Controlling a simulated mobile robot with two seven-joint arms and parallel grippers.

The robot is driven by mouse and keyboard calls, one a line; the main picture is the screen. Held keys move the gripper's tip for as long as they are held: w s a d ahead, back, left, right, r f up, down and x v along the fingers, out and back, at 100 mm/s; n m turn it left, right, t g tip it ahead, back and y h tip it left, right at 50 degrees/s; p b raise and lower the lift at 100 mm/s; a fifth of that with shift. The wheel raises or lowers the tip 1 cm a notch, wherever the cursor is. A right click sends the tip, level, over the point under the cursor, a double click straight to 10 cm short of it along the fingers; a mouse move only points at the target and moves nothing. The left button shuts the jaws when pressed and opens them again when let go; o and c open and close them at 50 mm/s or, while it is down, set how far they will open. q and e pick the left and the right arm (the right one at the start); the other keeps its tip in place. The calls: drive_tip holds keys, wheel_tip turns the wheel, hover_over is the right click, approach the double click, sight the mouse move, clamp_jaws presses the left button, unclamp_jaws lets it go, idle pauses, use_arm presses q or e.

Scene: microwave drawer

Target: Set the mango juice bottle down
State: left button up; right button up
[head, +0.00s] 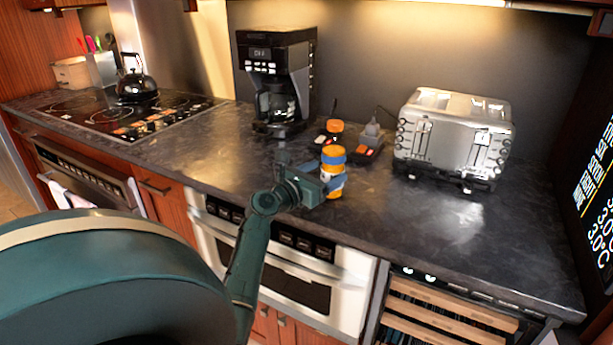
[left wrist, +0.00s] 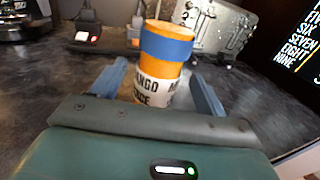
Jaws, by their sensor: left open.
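The mango juice bottle (head: 334,158) is orange with a blue band and a white label. It stands upright on the dark countertop near its front edge, in front of the coffee maker and toaster. In the left wrist view the bottle (left wrist: 163,62) is between the two blue fingers, with a gap visible at its right side. My left gripper (head: 322,180) is open around the lower part of the bottle. The gripper body hides the bottle's base in the left wrist view. My right gripper is in neither view.
A coffee maker (head: 278,82) stands behind, and a silver toaster (head: 454,138) is at the right. A small black device (head: 367,148) and another orange-topped item (head: 334,127) are just behind the bottle. Open counter (head: 440,220) lies right of it. The stove (head: 110,115) is at left.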

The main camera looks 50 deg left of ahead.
use_arm(q)
drive_tip(key=s, duration=1)
drive_tip(key=shift+s+d, duration=0.25)
